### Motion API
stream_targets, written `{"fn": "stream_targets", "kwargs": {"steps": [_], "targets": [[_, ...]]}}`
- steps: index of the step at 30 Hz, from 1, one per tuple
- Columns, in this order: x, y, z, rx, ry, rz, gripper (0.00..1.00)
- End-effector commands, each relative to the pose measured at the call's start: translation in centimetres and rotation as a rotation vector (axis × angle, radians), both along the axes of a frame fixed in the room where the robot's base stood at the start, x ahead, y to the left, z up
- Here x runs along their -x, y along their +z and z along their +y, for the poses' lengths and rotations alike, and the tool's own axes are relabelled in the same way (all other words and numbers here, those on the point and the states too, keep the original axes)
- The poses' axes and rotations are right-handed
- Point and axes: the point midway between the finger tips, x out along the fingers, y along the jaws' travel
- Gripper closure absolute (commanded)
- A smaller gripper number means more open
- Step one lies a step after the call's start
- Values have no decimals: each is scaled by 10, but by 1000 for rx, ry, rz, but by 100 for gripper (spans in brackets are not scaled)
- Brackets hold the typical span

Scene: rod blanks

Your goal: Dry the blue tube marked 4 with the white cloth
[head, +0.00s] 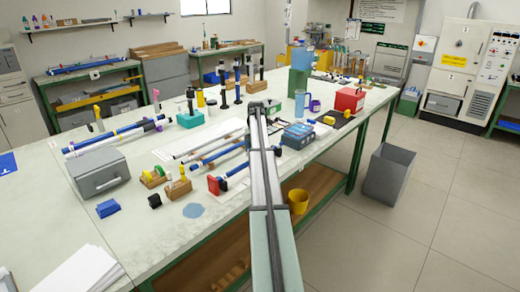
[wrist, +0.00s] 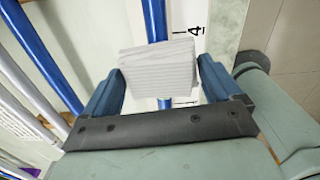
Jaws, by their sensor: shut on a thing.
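My gripper (wrist: 161,66) is shut on the white cloth (wrist: 158,80), a ribbed folded pad, in the wrist view. A blue tube (wrist: 155,18) runs under the cloth, and its middle is hidden by it. The tube shows again just below the pad. A white strip with a black 4 (wrist: 196,31) lies to the right of this tube. Whether the cloth presses on the tube or hovers just above it, I cannot tell. In the head view my arm hides the gripper, the cloth and this tube's middle.
Other blue tubes (wrist: 42,55) and pale rods lie to the left in the wrist view. In the head view, a grey box (head: 99,172), a blue puddle-like patch (head: 193,210) and a red box (head: 349,100) are on the bench. A yellow bucket (head: 298,201) is below its edge.

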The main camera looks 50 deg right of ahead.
Motion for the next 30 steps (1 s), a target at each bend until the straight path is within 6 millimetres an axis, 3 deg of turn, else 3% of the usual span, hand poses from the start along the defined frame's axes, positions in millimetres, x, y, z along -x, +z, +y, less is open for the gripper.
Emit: {"fn": "stream_targets", "kwargs": {"steps": [30], "targets": [[1,0,94,-1,1,0,33]]}}
